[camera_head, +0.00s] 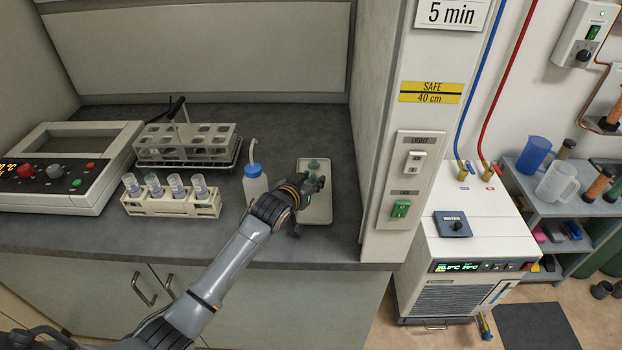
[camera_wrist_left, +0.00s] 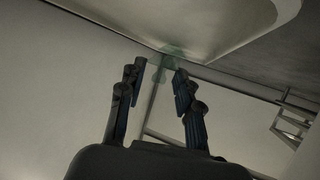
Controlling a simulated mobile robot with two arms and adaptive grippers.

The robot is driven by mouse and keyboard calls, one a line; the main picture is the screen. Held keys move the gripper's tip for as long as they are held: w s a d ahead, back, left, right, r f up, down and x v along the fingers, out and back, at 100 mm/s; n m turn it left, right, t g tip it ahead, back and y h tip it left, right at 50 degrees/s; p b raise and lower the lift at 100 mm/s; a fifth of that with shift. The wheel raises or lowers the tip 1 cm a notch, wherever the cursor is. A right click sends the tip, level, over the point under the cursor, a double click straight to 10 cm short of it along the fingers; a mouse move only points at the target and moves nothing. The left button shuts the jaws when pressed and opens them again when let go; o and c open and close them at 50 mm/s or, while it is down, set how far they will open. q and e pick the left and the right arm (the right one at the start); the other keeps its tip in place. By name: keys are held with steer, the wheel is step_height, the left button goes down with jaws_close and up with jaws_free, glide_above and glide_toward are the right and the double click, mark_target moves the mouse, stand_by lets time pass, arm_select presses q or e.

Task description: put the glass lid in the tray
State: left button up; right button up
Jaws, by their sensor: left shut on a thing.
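The glass lid (camera_head: 313,165) is a small, greenish, see-through piece over the back part of the pale tray (camera_head: 318,215). It also shows in the left wrist view (camera_wrist_left: 170,52), with its narrow part between the fingertips. My left gripper (camera_head: 317,182) is over the tray and is shut on the lid. The fingers show best in the left wrist view (camera_wrist_left: 158,78), where the tray's pale rim (camera_wrist_left: 225,45) is close beyond them. My wrist and fingers hide part of the tray. I cannot tell whether the lid touches the tray. My right gripper is not in view.
A wash bottle (camera_head: 255,184) with a blue cap stands just left of the tray. Further left are a rack of vials (camera_head: 172,205), a larger tube rack (camera_head: 187,150) and a control box (camera_head: 75,170). A wall post (camera_head: 385,150) rises right of the tray.

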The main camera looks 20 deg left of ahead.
arm_select(q)
steer(key=shift+f, duration=0.3)
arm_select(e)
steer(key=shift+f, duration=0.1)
arm_select(q)
steer(key=shift+s, duration=0.1)
steer(key=o, duration=0.8)
steer(key=shift+c, duration=0.2)
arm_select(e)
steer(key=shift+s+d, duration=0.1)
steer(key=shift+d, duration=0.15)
arm_select(q)
steer(key=shift+r, duration=0.65)
steer(key=v, duration=1.2)
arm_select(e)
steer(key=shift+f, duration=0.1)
